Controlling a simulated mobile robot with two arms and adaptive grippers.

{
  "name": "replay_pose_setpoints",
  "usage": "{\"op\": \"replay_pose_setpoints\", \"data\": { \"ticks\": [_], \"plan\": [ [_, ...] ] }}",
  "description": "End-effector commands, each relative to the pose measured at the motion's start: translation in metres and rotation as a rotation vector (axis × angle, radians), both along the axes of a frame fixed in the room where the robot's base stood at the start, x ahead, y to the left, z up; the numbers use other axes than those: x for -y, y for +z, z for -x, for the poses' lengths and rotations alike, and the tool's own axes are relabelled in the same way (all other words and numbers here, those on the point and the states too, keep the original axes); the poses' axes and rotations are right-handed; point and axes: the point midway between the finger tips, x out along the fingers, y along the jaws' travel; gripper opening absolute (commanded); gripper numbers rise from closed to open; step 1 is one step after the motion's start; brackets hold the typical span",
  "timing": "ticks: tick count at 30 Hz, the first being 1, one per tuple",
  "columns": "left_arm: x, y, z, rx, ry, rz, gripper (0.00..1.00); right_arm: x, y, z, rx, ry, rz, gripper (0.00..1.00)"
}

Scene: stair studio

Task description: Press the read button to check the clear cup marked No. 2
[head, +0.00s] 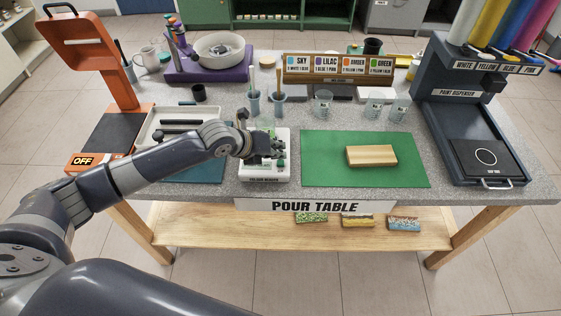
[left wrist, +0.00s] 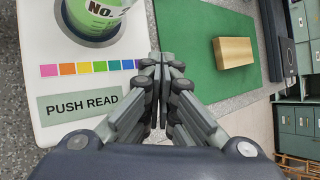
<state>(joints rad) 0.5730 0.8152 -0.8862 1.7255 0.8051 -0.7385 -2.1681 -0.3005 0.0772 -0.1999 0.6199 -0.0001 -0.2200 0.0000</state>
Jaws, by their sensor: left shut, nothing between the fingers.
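The clear cup marked No. 2 (left wrist: 97,14) stands in a round dark recess on the white colour reader (left wrist: 50,45), with green showing inside it. The reader also shows in the head view (head: 266,177), where my arm hides much of it. A "PUSH READ" label (left wrist: 80,105) and a row of coloured squares are on the reader's top. My left gripper (left wrist: 160,65) is shut and empty, its fingertips over the reader's edge beside the coloured squares. It also shows over the reader in the head view (head: 273,148). I cannot tell whether it touches anything. My right gripper is not in view.
A green mat (head: 315,177) with a wooden block (head: 371,156) lies right of the reader. Several clear cups, including one marked cup (head: 322,104), stand behind the mat. A paint dispenser (head: 462,95) is at the right and an orange machine (head: 103,60) reading OFF at the left.

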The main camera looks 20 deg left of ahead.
Motion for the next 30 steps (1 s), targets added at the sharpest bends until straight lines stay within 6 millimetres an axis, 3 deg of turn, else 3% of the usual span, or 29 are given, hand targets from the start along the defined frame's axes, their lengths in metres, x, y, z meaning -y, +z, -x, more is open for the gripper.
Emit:
{"op": "replay_pose_setpoints", "data": {
  "ticks": [30],
  "plan": [
    [-0.0003, -0.0085, 0.0, 0.0, 0.001, -0.001, 0.0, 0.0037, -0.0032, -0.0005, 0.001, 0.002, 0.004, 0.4]
  ]
}}
